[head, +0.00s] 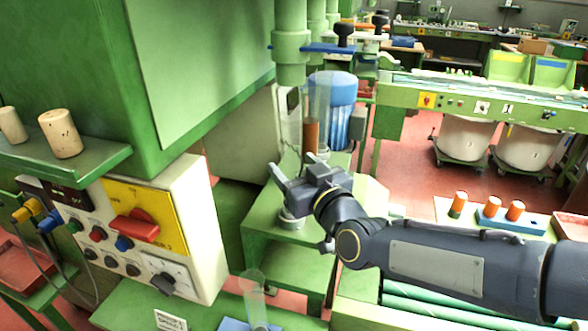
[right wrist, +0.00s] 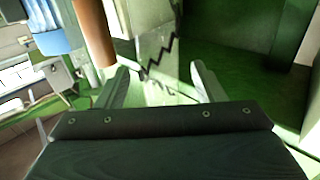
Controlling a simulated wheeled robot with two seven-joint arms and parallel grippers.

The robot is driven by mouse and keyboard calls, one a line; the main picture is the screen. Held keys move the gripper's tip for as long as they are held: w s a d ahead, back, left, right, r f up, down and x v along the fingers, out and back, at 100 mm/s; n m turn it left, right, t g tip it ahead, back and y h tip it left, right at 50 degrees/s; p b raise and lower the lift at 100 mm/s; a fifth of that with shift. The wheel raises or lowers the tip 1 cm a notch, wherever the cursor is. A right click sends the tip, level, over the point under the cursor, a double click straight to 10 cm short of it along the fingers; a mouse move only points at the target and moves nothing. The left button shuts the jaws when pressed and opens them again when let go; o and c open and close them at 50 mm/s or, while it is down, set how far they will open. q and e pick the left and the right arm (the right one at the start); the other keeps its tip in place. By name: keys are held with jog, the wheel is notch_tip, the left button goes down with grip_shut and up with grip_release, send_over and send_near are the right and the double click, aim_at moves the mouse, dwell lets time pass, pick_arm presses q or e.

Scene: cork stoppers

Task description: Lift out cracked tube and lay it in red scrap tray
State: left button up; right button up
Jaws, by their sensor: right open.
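The cracked tube (head: 320,95) is clear and stands upright at the machine, left of a blue motor. In the right wrist view the tube (right wrist: 157,50) shows a dark zigzag crack. My right gripper (head: 281,176) is open at the tube's lower part. In the right wrist view its fingertips (right wrist: 160,76) lie on either side of the tube, with no clear sign of contact. A red tray (head: 12,268) shows at the far left and another red tray (head: 572,226) at the right edge; I cannot tell which is the scrap tray. My left gripper is not in view.
A brown cylinder (head: 311,135) stands upright at the tube. Another clear tube (head: 254,297) stands at the front. A control box (head: 185,235) and green shelf with corks (head: 62,133) are at left. A blue block (head: 495,222) with orange-topped pieces is at right.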

jog(key=p+x, duration=0.1)
jog(key=x, duration=0.3)
jog(key=c, duration=1.1)
